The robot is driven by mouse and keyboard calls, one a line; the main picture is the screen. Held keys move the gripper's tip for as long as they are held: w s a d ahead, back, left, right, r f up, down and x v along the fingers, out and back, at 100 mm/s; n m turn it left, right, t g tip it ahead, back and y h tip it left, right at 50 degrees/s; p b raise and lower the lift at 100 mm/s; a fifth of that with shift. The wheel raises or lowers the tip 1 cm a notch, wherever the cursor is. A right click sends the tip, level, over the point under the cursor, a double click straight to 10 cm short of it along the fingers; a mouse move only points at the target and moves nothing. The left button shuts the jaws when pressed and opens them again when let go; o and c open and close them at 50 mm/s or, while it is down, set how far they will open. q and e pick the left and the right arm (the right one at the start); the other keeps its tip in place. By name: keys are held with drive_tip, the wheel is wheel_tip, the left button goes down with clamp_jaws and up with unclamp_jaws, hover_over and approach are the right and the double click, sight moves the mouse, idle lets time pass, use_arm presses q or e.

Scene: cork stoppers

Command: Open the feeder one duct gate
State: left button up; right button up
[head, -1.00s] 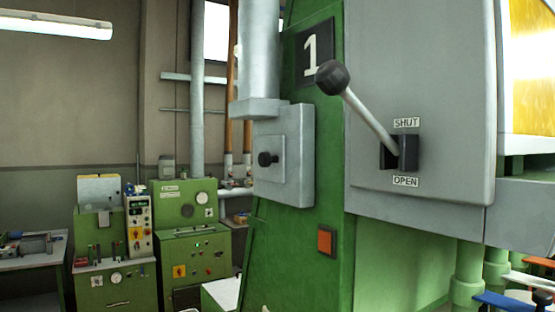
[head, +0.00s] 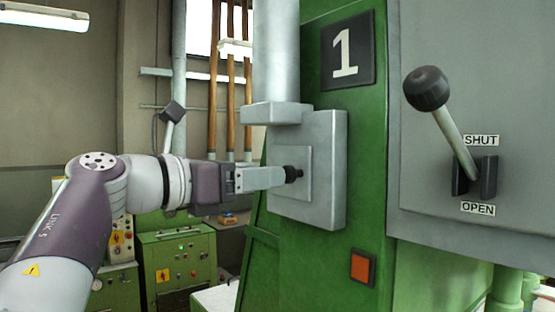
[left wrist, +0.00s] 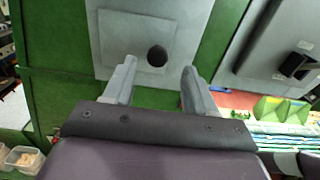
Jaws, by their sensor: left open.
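The duct gate is a grey box (head: 332,180) under the round grey duct, on a green column marked with a number 1 plate (head: 347,52). A black knob (head: 293,174) sticks out of a square plate on its face. My left gripper (head: 283,177) is open at the knob, its near finger partly hiding the plate. In the left wrist view the knob (left wrist: 157,56) shows between the two open fingertips (left wrist: 158,66), with a gap on each side. Whether the fingers reach past it is unclear. My right gripper is not in view.
A black-balled lever (head: 453,132) on a grey panel to the right points up, between SHUT (head: 481,141) and OPEN (head: 478,208) labels. An orange button (head: 362,268) sits below the gate box. Green machines (head: 180,262) stand behind my left arm.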

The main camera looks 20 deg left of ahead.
sight(306, 178)
use_arm(q)
drive_tip(key=p+x, duration=0.1)
drive_tip(key=x, duration=0.3)
drive_tip(key=shift+d, duration=0.1)
drive_tip(key=shift+w+a+f, duration=0.1)
drive_tip(key=shift+w+a, duration=0.05)
drive_tip(key=shift+a, duration=0.05)
drive_tip(key=c, duration=0.6)
clamp_jaws()
drive_tip(key=shift+s+d+f+b, duration=0.2)
drive_tip(key=shift+s+d+b, duration=0.7)
drive_tip(key=shift+d, duration=0.3)
drive_tip(key=shift+s+d+r, duration=0.1)
drive_tip(key=shift+s+d, duration=0.8)
drive_tip(key=shift+d, duration=0.35)
drive_tip(key=o, duration=0.6)
unclamp_jaws()
drive_tip(key=shift+s+d+r, duration=0.1)
drive_tip(key=shift+s+d, duration=0.05)
drive_tip(key=shift+s, duration=0.1)
drive_tip(key=b+v, duration=0.4)
drive_tip(key=v, duration=0.8)
drive_tip(key=shift+s+b, duration=0.3)
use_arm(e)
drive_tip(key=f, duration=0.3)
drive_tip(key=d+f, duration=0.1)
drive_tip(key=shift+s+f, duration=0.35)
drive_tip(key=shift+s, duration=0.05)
